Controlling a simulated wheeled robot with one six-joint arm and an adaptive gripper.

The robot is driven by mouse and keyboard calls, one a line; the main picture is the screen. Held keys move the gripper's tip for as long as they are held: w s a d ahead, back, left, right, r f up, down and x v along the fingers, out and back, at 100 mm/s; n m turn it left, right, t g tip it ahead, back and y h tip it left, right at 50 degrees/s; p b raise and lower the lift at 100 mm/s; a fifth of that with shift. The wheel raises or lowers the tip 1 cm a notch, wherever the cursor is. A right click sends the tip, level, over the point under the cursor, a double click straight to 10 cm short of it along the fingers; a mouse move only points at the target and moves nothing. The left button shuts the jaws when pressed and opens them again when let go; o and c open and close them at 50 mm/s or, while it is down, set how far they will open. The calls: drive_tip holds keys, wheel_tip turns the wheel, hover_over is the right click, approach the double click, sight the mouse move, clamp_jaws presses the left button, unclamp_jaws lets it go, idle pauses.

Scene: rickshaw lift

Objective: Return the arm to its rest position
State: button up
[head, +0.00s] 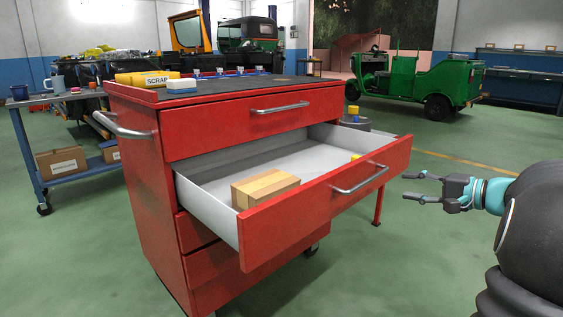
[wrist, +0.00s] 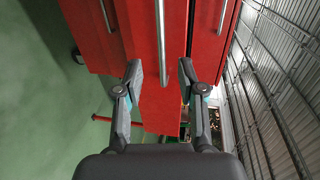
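My gripper (head: 422,187) is open and empty, at the right of the head view. It points left toward the front of the red tool cabinet's open drawer (head: 310,215) and stands a little apart from the drawer handle (head: 360,179). In the wrist view my gripper's two fingers (wrist: 160,85) are spread, with red drawer fronts (wrist: 145,45) beyond them and nothing between them.
The red cabinet (head: 150,190) stands on casters, with a yellow SCRAP bin (head: 147,79) and a white-blue block (head: 181,86) on top. A cart (head: 60,165) with boxes is at left. A green rickshaw (head: 415,85) stands behind. Green floor (head: 430,260) is clear below my gripper.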

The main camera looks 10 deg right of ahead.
wheel_tip(320, 180, down, 8)
drive_tip(key=s+m+g+h, duration=0.2)
drive_tip(key=s+g, duration=0.1)
drive_tip(key=s+a+f+n+g+h+p, duration=0.2)
drive_tip(key=s+a+f+g, duration=0.2)
drive_tip(key=s+a+f, duration=0.15)
drive_tip(key=s+a+r+n+h+p, duration=0.2)
drive_tip(key=s+a+r+n+p, duration=0.2)
drive_tip(key=s+a, duration=0.4)
drive_tip(key=s+a+r+n+h+p, duration=0.3)
drive_tip(key=s+a+r+n, duration=0.3)
drive_tip(key=a, duration=0.6)
drive_tip(key=shift+s+a+r+n+p, duration=0.2)
drive_tip(key=shift+s+n+p, duration=0.3)
drive_tip(key=shift+s, duration=0.75)
